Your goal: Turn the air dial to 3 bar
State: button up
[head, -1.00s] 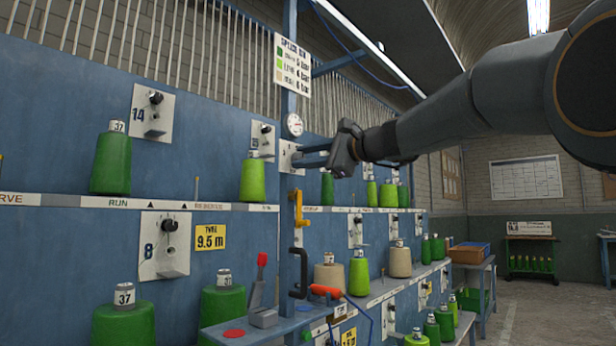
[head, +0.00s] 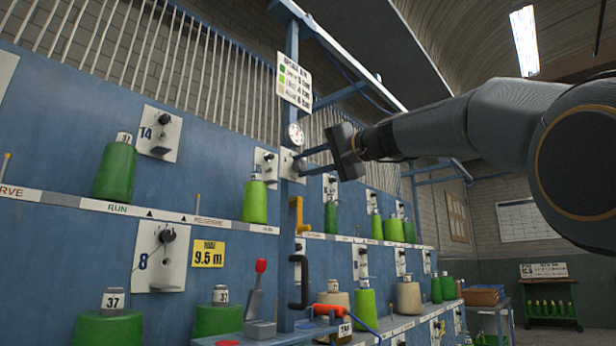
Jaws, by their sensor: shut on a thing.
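The air dial's pale plate (head: 286,163) is on the blue post, just below a round white gauge (head: 294,134). My gripper (head: 303,161) reaches in from the right, its two blue-grey fingers pointing left at the plate. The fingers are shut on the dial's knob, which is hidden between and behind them. The gauge needle and any dial marks are too small to read. A white sign (head: 294,82) with coloured squares and bar values hangs above the gauge; its figures are not clearly legible.
A yellow handle (head: 298,215) and a black handle (head: 299,281) are on the post below. Green spools, such as one at left (head: 115,172), stand on the shelves. A red-handled lever (head: 259,285) stands low in front. Open floor lies at right.

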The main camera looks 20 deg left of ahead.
jog(key=n+b, duration=0.1)
jog(key=n, duration=0.1)
jog(key=n+b, duration=0.2)
jog(key=shift+f+n, duration=0.2)
jog(key=shift+n, duration=0.2)
dwell(0.4)
jog(key=o, duration=1.1)
jog(key=shift+c, duration=0.2)
jog(key=shift+r, duration=0.1)
jog(key=b+v, duration=0.1)
jog(key=v, duration=0.6)
jog(key=shift+d+b, duration=0.35)
jog(key=shift+s, duration=0.1)
